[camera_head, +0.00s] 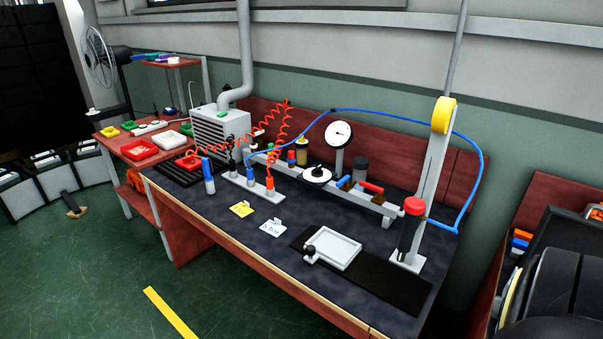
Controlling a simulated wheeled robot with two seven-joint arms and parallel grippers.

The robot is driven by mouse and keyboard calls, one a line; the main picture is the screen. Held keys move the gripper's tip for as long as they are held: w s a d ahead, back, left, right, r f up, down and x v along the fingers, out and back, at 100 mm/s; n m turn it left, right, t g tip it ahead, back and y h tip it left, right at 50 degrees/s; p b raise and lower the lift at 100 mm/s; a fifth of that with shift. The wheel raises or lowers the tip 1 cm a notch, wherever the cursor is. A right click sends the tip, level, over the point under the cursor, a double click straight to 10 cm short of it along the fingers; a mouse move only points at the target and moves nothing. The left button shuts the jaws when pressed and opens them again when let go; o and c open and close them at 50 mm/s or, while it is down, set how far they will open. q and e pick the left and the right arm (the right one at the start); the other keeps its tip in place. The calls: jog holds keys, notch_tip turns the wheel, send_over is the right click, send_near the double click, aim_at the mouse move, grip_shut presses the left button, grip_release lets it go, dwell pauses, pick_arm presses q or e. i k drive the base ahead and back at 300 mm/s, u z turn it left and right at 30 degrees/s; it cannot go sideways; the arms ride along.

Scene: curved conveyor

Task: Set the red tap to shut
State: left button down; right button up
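The red tap (371,187) has a red lever handle above a small brownish body. It sits near the right end of a grey pipe rail (325,188) on the dark workbench top. Its lever appears to lie roughly along the rail. Beside it on the left, a blue tap handle (344,181) points across the rail. Neither of my grippers can be made out in the head view, and nothing touches the red tap.
A post (425,190) with a yellow reel and blue hose stands right of the tap, with a red-topped dark cylinder (408,232) before it. A pressure gauge (338,134) stands behind. A white tray (333,249) lies in front. Large dark rounded equipment (560,290) fills the lower right.

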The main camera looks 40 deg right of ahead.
aim_at(379, 190)
jog(key=z, duration=0.1)
jog(key=i, duration=0.9)
jog(key=z, duration=0.6)
